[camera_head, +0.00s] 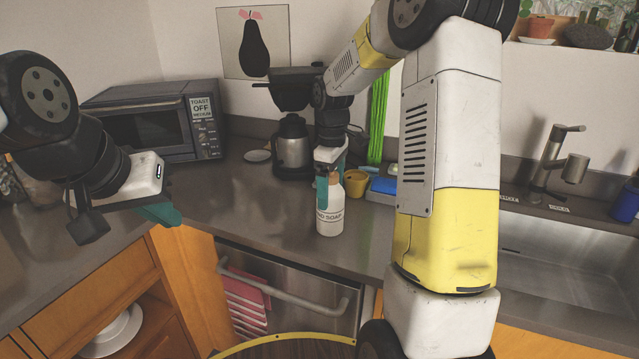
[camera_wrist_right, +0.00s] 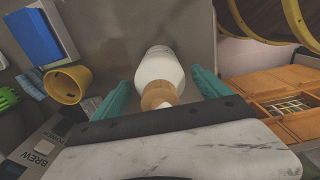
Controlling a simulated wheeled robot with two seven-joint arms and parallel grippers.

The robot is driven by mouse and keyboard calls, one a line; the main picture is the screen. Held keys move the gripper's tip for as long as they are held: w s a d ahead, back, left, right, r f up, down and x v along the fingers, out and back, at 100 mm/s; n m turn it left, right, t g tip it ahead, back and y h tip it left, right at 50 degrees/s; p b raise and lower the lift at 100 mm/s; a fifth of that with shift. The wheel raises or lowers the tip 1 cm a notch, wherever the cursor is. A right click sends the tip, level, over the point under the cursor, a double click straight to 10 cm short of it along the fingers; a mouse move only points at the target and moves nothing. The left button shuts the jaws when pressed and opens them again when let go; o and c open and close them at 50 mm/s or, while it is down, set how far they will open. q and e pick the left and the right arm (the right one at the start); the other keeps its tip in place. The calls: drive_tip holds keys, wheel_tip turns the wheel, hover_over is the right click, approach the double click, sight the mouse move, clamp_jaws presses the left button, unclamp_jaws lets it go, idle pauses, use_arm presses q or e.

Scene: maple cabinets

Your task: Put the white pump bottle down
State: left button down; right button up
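The white pump bottle (camera_head: 330,214), labelled as soap, stands upright on the dark counter near its front edge. In the right wrist view the bottle (camera_wrist_right: 160,68) lies between my two teal fingers, with a gap on each side. My right gripper (camera_head: 328,186) is over the bottle's top from behind, pointing down, and is open; its fingers (camera_wrist_right: 158,88) do not touch the bottle. The pump head is partly hidden by the gripper. My left gripper (camera_head: 160,214) is at the left, away from the bottle; its finger opening is not clear.
Behind the bottle are a coffee maker (camera_head: 292,146), a yellow cup (camera_head: 356,182) and a blue box (camera_head: 381,190). A toaster oven (camera_head: 160,120) stands at the back left. The sink (camera_head: 570,255) is at the right. Counter (camera_head: 240,205) left of the bottle is clear.

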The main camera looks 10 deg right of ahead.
wheel_tip(320, 180, up, 12)
drive_tip(key=shift+r, duration=0.15)
drive_tip(key=s+a+r+m+t+y, duration=0.1)
drive_tip(key=s+m+t, duration=0.5)
drive_tip(key=s, duration=1.8)
drive_tip(key=a+m+y, duration=0.1)
drive_tip(key=m, duration=0.3)
drive_tip(key=shift+a+m, duration=0.3)
